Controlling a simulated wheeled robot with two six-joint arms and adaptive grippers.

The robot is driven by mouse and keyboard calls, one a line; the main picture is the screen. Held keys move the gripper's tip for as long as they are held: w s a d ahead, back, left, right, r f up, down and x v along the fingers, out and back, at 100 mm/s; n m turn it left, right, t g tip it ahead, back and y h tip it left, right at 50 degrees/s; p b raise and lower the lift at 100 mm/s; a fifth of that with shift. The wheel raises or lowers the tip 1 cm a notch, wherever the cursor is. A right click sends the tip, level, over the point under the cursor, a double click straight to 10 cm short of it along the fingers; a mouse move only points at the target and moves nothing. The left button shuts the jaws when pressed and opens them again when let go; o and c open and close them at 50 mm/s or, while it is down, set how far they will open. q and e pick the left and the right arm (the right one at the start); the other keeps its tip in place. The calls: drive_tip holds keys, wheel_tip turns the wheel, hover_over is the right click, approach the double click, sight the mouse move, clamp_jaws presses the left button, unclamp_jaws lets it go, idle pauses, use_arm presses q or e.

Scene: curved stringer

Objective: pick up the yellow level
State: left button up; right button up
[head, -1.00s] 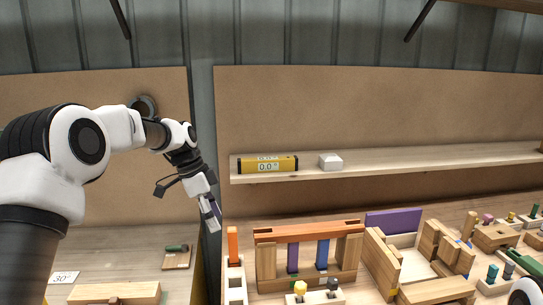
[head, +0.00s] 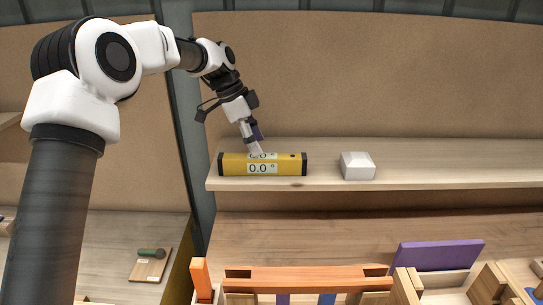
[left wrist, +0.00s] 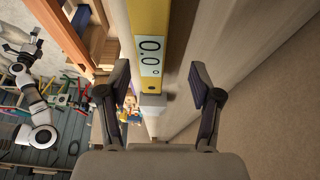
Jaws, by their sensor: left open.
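The yellow level (head: 282,169) lies along a wooden shelf, with black ends and a display reading 0.0°. My left gripper (head: 256,150) is above and behind its left-middle part, with the fingertips overlapping its upper edge in the head view. In the left wrist view, the level (left wrist: 150,22) runs between the two spread fingers of my left gripper (left wrist: 160,84). The gripper is open, with nothing held, and a gap shows on both sides of the level. Whether a fingertip touches it I cannot tell.
A white block (head: 357,166) sits on the shelf (head: 430,176) to the right of the level. The brown back panel (head: 340,70) rises behind. Below are an orange-topped wooden frame (head: 305,280) and a purple board (head: 438,255). The shelf's right part is clear.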

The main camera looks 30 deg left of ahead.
sight(262, 156)
use_arm(q)
drive_tip(key=shift+s+d+f+p, duration=0.15)
drive_tip(key=shift+s+d+p, duration=0.1)
drive_tip(key=shift+s+p, duration=0.3)
drive_tip(key=shift+s+d+f+p, duration=0.1)
drive_tip(key=shift+s+d+p, duration=0.2)
drive_tip(key=shift+s, duration=0.4)
drive_tip(key=w+f, duration=0.1)
drive_tip(key=f, duration=0.2)
drive_tip(key=w+d+f, duration=0.1)
drive_tip(key=shift+w+f+p, duration=0.15)
drive_tip(key=shift+w+p, duration=0.15)
drive_tip(key=shift+p, duration=0.1)
drive_tip(key=shift+w+f, duration=0.1)
drive_tip(key=shift+w, duration=0.15)
drive_tip(key=shift+s+a+r, duration=0.1)
drive_tip(key=shift+s+r, duration=0.35)
drive_tip(key=shift+s, duration=0.25)
clamp_jaws()
drive_tip(key=shift+w+f, duration=0.2)
drive_tip(key=shift+w, duration=0.1)
drive_tip(key=shift+r, duration=0.15)
use_arm(e)
drive_tip(key=r, duration=0.1)
drive_tip(key=s+r, duration=0.1)
drive_tip(key=shift+r, duration=0.3)
